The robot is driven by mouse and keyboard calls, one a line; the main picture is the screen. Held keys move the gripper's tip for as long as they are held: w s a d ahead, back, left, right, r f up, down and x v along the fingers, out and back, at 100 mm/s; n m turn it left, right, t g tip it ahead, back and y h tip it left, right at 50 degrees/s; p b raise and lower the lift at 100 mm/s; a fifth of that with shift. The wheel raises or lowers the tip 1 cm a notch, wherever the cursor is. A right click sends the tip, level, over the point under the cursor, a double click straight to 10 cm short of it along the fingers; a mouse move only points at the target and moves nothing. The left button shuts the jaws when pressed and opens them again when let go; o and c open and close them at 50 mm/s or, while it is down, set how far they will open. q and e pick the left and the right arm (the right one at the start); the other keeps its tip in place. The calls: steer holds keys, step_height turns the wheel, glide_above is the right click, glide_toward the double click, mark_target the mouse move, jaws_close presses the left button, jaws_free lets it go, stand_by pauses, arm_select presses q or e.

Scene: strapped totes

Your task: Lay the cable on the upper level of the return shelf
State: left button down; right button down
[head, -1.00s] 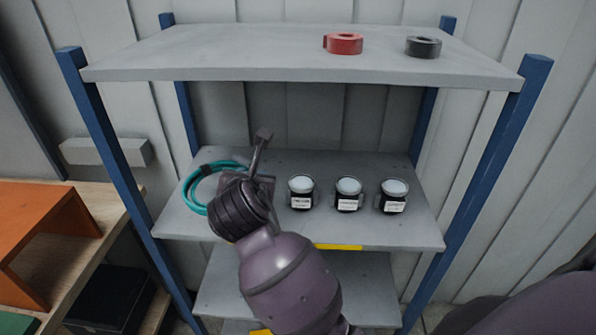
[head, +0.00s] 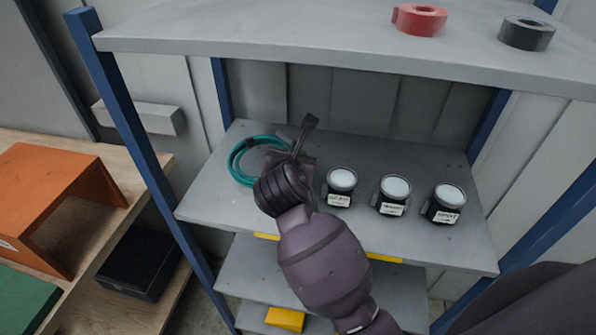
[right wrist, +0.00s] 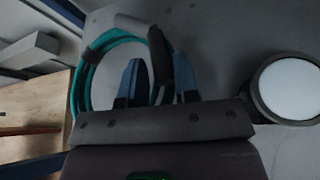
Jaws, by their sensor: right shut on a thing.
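The cable (head: 236,160) is a teal coil with dark wraps on the middle level of the blue-posted shelf, at its left side. It also shows in the right wrist view (right wrist: 82,92). My right gripper (head: 298,148) is at the coil's right side. In the right wrist view its blue fingers (right wrist: 158,88) close around a dark-wrapped part of the cable. The coil appears to be on or just above the board; I cannot tell which. The upper level (head: 270,38) is a grey board above. My left gripper is not in view.
A red tape roll (head: 419,19) and a black tape roll (head: 526,33) sit on the upper level's right part; its left part is clear. Three white-lidded jars (head: 394,194) stand right of my gripper. A wooden bench (head: 120,190) with an orange stand (head: 60,190) is at left.

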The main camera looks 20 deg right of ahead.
steer(key=shift+w+f, duration=0.1)
steer(key=shift+f, duration=2.15)
steer(key=shift+f, duration=0.1)
steer(key=c, duration=0.8)
jaws_free()
steer(key=shift+c, duration=0.2)
